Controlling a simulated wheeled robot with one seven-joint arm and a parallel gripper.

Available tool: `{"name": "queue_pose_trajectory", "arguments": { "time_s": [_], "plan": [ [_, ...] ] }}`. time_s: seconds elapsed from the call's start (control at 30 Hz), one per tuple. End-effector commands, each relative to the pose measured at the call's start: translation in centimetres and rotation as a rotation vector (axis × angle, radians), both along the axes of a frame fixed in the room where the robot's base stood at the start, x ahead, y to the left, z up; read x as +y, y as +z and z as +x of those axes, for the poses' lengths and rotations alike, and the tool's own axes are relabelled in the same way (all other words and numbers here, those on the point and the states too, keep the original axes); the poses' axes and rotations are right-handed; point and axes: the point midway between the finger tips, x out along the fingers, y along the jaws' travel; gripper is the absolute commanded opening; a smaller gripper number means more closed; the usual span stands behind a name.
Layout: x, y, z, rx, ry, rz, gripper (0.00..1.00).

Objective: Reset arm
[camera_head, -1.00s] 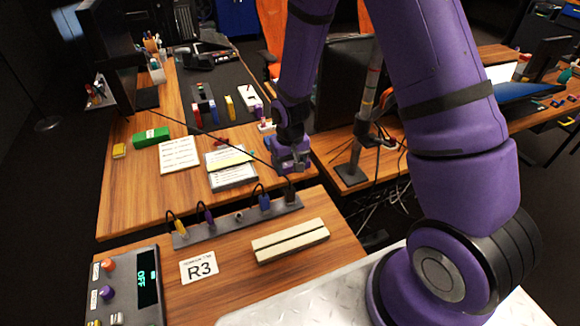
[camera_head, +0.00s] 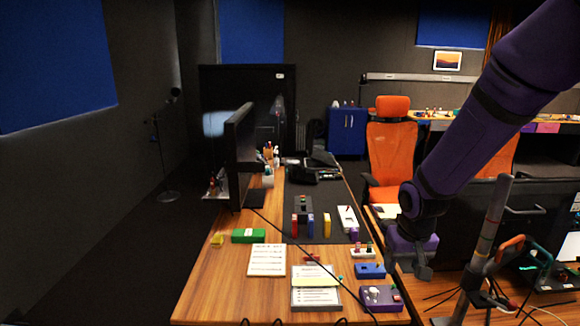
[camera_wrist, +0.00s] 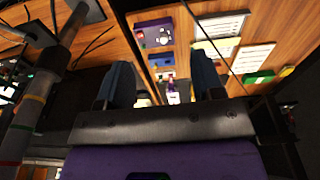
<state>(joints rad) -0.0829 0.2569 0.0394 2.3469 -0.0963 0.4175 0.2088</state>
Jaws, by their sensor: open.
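My purple arm reaches in from the upper right in the head view, and my gripper (camera_head: 418,270) hangs at the right side of the wooden desk. In the wrist view my gripper (camera_wrist: 163,80) shows two dark blue fingers spread apart with nothing held between them. A purple box (camera_head: 380,298) with a pale round part on top sits at the desk's near right corner, left of and below my gripper. This purple box also shows in the wrist view (camera_wrist: 155,37). A blue box (camera_head: 370,271) lies just behind it.
A metal pole (camera_head: 486,240) with cables stands close to the right of my gripper. The wooden desk (camera_head: 215,285) holds papers, a green box (camera_head: 248,236), a monitor (camera_head: 240,155) and several small blocks. An orange chair (camera_head: 391,150) stands behind. The desk's near left part is clear.

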Motion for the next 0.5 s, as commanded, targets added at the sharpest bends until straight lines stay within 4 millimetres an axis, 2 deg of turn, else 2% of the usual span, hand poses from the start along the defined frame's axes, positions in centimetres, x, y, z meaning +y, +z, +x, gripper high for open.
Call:
{"name": "queue_pose_trajectory", "arguments": {
  "time_s": [0.03, 0.1, 0.5],
  "plan": [
    [-0.3, 1.6, -0.4, -0.020, -0.002, 0.000, 0.61],
    [-0.6, 3.5, -1.1, -0.037, -0.004, -0.001, 0.61],
    [-2.4, 13.0, -6.5, -0.137, -0.007, -0.001, 0.61]
  ]
}}
